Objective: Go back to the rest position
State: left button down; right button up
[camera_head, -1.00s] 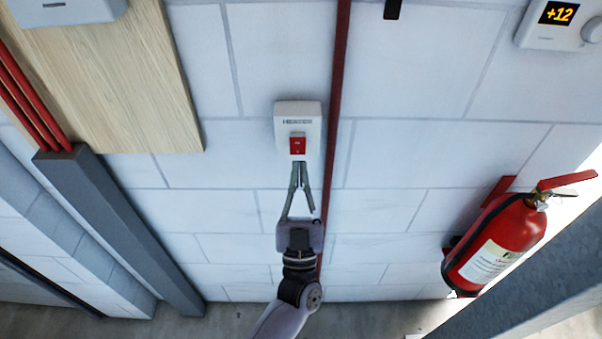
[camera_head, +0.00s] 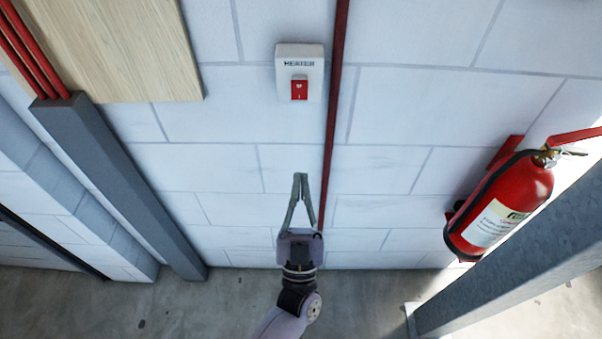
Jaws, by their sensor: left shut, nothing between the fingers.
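My left gripper (camera_head: 300,176) is in the lower middle of the head view, its fingers pointing up and meeting at the tips. It is shut and empty. Above it, clear of the fingertips, a white heater switch box (camera_head: 299,60) with a red rocker (camera_head: 299,88) is fixed to the wall. My right gripper is not in view.
A red fire extinguisher (camera_head: 500,208) hangs on the wall at right, beside a grey metal beam (camera_head: 520,262). A dark red pipe (camera_head: 332,110) runs down the wall near the switch. A grey duct (camera_head: 115,180) and wooden board (camera_head: 105,45) are at left. Concrete floor (camera_head: 150,310) shows below.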

pick_arm(q)
jog(key=shift+s, duration=0.1)
dwell(0.4)
